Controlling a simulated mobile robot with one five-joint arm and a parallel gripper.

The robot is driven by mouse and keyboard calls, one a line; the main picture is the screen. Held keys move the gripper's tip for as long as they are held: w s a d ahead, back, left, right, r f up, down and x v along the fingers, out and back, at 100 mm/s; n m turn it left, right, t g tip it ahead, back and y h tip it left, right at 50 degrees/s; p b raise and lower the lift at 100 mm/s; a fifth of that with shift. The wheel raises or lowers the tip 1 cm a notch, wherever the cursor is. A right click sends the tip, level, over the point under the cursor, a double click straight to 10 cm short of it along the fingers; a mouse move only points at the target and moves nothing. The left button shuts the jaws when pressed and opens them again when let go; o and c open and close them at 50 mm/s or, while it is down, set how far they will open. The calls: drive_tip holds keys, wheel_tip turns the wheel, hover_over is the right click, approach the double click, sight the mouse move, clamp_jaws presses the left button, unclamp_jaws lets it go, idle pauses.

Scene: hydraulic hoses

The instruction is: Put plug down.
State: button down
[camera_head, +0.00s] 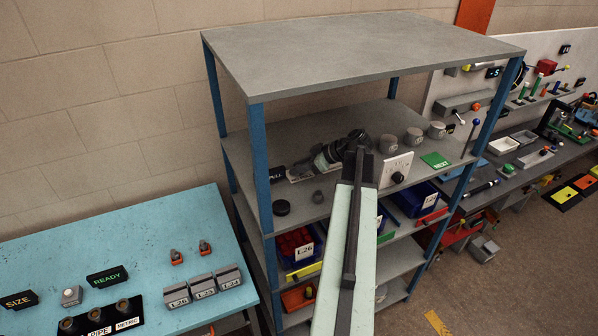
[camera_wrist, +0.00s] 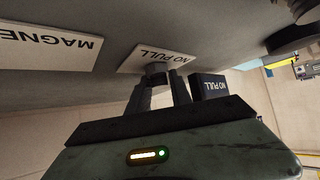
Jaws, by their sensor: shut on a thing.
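In the wrist view, my gripper (camera_wrist: 159,88) has its two dark fingers shut around a short dark grey plug (camera_wrist: 156,73). The plug is at the white plate marked NO PULL (camera_wrist: 136,57); I cannot tell whether they touch. In the head view, my arm reaches over the middle shelf, and my gripper (camera_head: 324,160) is low above it near the NO PULL plate (camera_head: 298,174). The plug cannot be made out there.
A dark NO PULL block (camera_wrist: 208,86) stands beside the fingers.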

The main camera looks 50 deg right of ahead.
drive_tip(key=c, duration=1.2)
unclamp_jaws()
drive_tip(key=shift+f, duration=0.1)
drive_tip(key=shift+o, duration=0.2)
drive_tip(key=shift+s, duration=0.1)
drive_tip(key=shift+r, duration=0.3)
drive_tip(key=p+v, duration=0.7)
drive_tip(key=v, duration=0.4)
drive_tip(key=shift+s+d+r, duration=0.15)
drive_tip(key=shift+s+r, duration=0.05)
drive_tip(key=shift+s, duration=0.1)
